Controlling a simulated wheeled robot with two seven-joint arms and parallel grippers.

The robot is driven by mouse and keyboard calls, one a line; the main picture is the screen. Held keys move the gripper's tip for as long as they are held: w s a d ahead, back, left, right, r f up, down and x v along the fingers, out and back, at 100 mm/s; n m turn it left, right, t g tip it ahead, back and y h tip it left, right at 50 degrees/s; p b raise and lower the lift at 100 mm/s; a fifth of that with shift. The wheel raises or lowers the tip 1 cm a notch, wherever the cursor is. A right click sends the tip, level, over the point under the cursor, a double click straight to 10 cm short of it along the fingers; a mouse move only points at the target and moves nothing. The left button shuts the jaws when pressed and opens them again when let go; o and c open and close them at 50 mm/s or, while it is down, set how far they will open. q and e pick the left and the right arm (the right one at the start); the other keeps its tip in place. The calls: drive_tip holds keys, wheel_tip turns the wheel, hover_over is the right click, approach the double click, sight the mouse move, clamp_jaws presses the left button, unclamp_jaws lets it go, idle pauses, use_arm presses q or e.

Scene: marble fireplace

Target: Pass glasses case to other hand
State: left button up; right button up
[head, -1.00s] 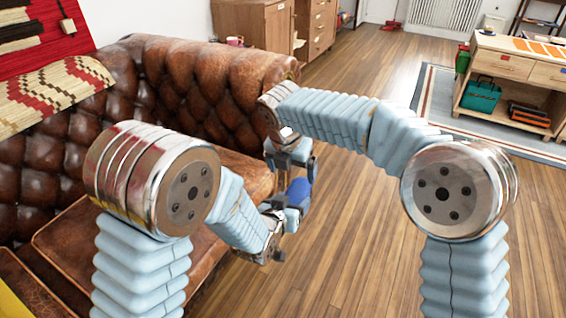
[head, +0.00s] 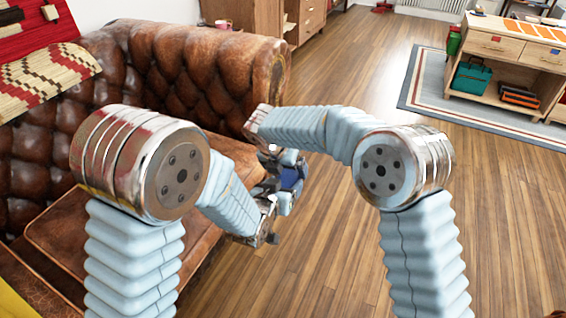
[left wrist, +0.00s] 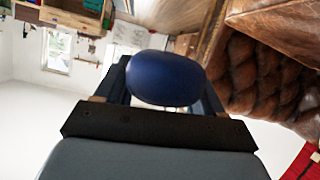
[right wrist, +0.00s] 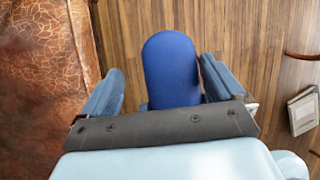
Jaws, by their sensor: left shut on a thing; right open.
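The glasses case is dark blue with a rounded end. In the left wrist view the case (left wrist: 166,78) sits between the fingers of my left gripper (left wrist: 168,90), which is shut on it. In the right wrist view the case (right wrist: 171,68) stands between the two spread fingers of my right gripper (right wrist: 160,85), with a gap on each side. In the head view the case (head: 291,178) is small and partly hidden where the two grippers meet, in front of the sofa. My right gripper is open around the case.
The brown leather sofa (head: 185,75) is at the left, close to my grippers. Wooden floor (head: 345,250) lies open below and to the right. A low wooden table (head: 510,60) with a teal box (head: 471,78) stands on a rug at the far right.

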use_arm(q)
drive_tip(key=shift+d, duration=0.15)
use_arm(e)
drive_tip(key=shift+a, duration=0.15)
drive_tip(key=c, duration=1.2)
use_arm(q)
drive_tip(key=o, duration=1.2)
drive_tip(key=shift+c, duration=0.2)
use_arm(e)
drive_tip(key=shift+o, duration=0.2)
